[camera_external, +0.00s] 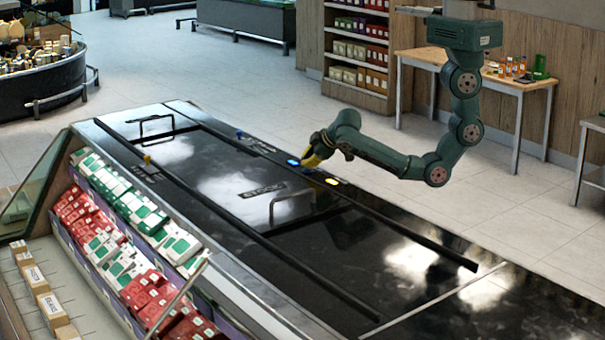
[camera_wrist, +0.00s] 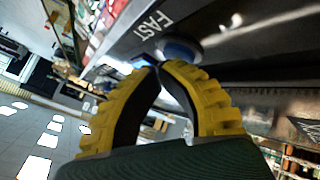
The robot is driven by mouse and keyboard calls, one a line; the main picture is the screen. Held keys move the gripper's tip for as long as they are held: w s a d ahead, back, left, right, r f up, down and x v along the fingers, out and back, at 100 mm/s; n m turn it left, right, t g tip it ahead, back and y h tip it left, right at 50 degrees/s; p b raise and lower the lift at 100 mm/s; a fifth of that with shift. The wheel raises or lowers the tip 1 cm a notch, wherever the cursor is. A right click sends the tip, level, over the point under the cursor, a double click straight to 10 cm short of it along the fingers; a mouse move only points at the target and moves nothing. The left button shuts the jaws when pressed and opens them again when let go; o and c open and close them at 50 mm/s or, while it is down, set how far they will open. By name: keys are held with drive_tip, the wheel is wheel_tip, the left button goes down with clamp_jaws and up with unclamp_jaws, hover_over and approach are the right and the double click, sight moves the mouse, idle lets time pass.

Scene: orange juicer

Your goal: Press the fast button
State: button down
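The word FAST (camera_wrist: 153,24) is printed in white on a dark surface in the wrist view. Beside it is a round blue button (camera_wrist: 181,49), partly hidden by my yellow fingers. A lit yellow button (camera_external: 332,181) is further right.
The long black counter (camera_external: 225,150) has raised rails and metal handles (camera_external: 292,194). A small blue knob (camera_external: 239,134) and a yellow knob (camera_external: 147,159) stand on it. Shelves of red and green packs (camera_external: 120,250) line its front. Open floor lies behind.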

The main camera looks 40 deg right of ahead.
drive_tip(key=shift+r+p, duration=0.85)
drive_tip(key=shift+p, duration=0.1)
wheel_tip(320, 180, up, 5)
drive_tip(key=p, duration=0.5)
drive_tip(key=shift+r, duration=0.1)
idle(0.5)
